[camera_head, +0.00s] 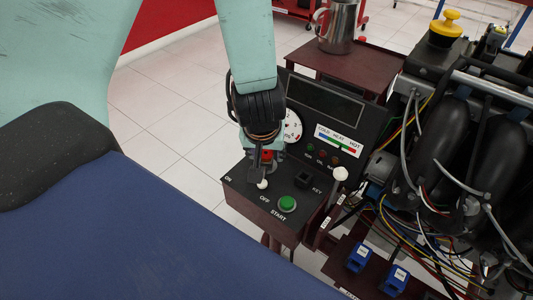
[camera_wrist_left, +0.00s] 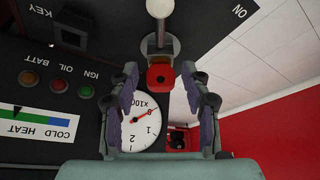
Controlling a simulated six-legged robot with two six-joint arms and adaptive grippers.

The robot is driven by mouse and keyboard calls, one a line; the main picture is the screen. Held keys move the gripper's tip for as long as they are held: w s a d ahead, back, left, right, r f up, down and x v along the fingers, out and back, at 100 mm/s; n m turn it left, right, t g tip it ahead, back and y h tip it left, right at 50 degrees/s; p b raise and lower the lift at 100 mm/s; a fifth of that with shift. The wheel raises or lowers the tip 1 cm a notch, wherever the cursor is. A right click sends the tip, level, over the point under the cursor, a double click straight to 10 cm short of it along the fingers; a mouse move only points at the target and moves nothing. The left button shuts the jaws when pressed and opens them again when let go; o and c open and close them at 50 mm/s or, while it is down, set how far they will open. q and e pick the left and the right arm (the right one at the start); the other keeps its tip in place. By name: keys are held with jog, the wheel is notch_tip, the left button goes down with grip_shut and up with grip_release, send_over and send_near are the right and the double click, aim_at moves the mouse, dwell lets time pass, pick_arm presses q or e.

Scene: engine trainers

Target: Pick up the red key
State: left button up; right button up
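The red key (camera_wrist_left: 160,76) shows in the left wrist view as a small red block with a dark round hole, between my left gripper's fingertips. In the head view a bit of the red key (camera_head: 266,155) shows among the fingers, mostly hidden by them. My left gripper (camera_head: 262,172) points down at the control panel, near the white-knobbed ON/OFF switch (camera_head: 262,184). In the wrist view my left gripper (camera_wrist_left: 161,82) is open, with a visible gap on each side of the key. My right gripper is not in view.
The dark control panel (camera_head: 240,190) carries a green START button (camera_head: 287,204), a black KEY socket (camera_head: 303,180), and a round gauge (camera_head: 292,127). A white-knobbed lever (camera_head: 339,174) stands at its right. The wired engine (camera_head: 450,140) fills the right. A metal jug (camera_head: 337,28) stands behind.

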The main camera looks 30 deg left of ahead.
pick_arm(q)
jog(key=shift+a+f, duration=0.1)
jog(key=shift+a, duration=0.05)
jog(key=c, duration=0.8)
